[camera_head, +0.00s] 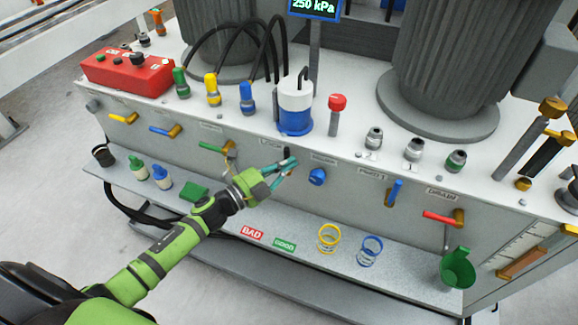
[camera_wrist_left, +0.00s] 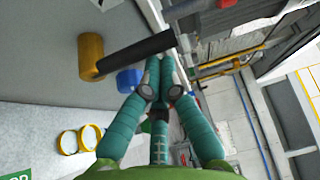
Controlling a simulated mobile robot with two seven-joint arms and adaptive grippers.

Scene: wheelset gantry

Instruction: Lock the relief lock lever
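The lever beside my left gripper, which I take to be the relief lock lever, has a black bar (camera_wrist_left: 138,54) on a brass-coloured pivot (camera_wrist_left: 91,57) in the left wrist view. In the head view it is largely hidden behind my fingers. My left gripper (camera_head: 291,165) is at the front panel, left of a blue knob (camera_head: 317,177). In the left wrist view its teal fingers (camera_wrist_left: 160,66) converge with their tips close together, just beside the bar's free end. Nothing shows between them. I cannot tell whether they touch the bar. My right gripper is out of view.
Other panel levers stick out nearby: green (camera_head: 212,147), blue (camera_head: 396,192) and red (camera_head: 438,216). The shelf below carries a yellow spring (camera_head: 328,238), a blue spring (camera_head: 370,250) and a green cup (camera_head: 457,270). A blue and white canister (camera_head: 295,105) stands above.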

